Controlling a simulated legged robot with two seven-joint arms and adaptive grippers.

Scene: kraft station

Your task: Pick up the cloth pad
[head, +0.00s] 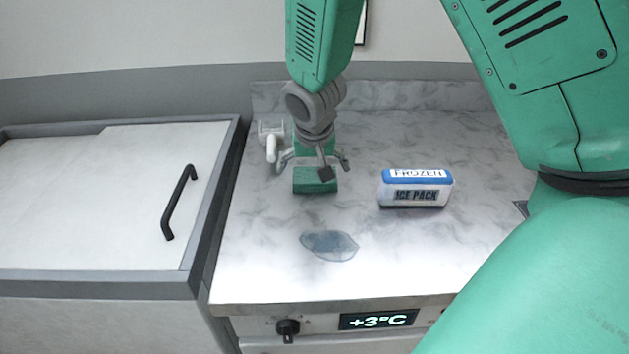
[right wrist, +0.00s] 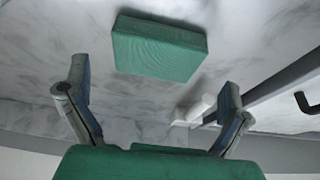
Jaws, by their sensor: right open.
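The cloth pad is a green rectangular block (head: 315,181) lying on the marbled counter near its back left. In the right wrist view the pad (right wrist: 158,48) lies beyond the fingertips, roughly centred between them. My right gripper (head: 318,163) is directly above and just behind the pad in the head view, pointing down. Its two fingers (right wrist: 155,93) are spread apart with nothing between them. The gripper partly covers the pad's back edge in the head view. My left gripper is not seen.
A white and blue ice pack (head: 415,188) stands right of the pad. A bluish wet-looking patch (head: 329,245) lies in front. A white tap-like fitting (head: 271,146) is behind left. A lidded unit with a black handle (head: 179,203) borders the counter on the left.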

